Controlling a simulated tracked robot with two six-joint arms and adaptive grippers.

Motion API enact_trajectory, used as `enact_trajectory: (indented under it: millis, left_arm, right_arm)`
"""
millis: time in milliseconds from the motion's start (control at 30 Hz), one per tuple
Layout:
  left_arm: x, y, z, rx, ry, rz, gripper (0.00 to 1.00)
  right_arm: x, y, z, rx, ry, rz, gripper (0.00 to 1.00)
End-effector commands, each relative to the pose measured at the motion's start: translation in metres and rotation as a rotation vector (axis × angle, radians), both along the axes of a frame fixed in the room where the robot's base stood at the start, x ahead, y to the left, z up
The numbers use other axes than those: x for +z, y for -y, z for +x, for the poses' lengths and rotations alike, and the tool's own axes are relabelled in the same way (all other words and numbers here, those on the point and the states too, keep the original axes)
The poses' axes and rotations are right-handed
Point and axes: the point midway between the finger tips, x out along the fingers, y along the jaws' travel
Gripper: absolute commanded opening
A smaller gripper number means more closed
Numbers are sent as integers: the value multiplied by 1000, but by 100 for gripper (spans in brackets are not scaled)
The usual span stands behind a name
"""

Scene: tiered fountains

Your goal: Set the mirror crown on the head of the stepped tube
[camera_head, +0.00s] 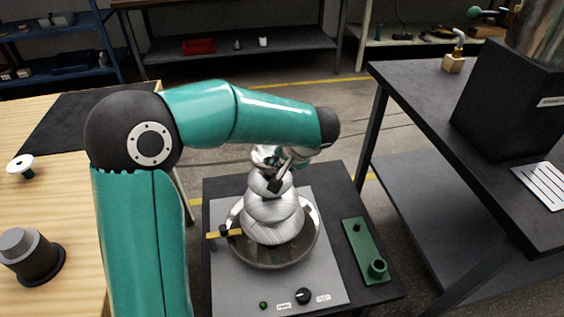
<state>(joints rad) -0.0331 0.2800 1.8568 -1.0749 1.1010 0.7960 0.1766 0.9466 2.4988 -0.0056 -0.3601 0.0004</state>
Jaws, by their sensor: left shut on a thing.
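The stepped tube (272,222) is a silver, tiered, bulging column. It stands upright in a round metal bowl (317,238) on a grey panel. My left arm reaches over from the left, and its gripper (276,182) points down at the column's top. The gripper is shut on a small shiny piece, which looks like the mirror crown (262,155), at the head of the tube. The wrist and fingers hide part of it, so I cannot tell whether it touches the tube. My right gripper is out of view.
The grey panel (230,285) has a knob and labels at its front. A green plate (362,248) with a knob and a cup lies to its right. A wooden bench (70,215) stands left; a dark bench with a black box (505,105) stands right.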

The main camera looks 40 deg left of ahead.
Motion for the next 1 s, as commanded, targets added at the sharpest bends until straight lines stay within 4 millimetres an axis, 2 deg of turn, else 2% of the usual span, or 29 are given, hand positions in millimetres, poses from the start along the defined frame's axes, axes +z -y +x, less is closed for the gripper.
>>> enact_trajectory:
  millis: [200, 567, 600, 733, 767, 1000]
  left_arm:
    - [-7, 0, 0, 0, 0, 0, 0]
    - [-8, 0, 0, 0, -2, -1, 0]
    - [-8, 0, 0, 0, -2, -1, 26]
    - [-8, 0, 0, 0, -2, -1, 48]
    - [-7, 0, 0, 0, -2, 0, 51]
    - [-7, 0, 0, 0, -1, 0, 51]
  right_arm:
    - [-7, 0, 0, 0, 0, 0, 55]
    - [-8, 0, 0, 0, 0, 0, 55]
    - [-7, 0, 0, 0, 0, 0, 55]
    - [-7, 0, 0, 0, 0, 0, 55]
    - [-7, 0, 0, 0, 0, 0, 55]
    - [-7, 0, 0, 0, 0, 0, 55]
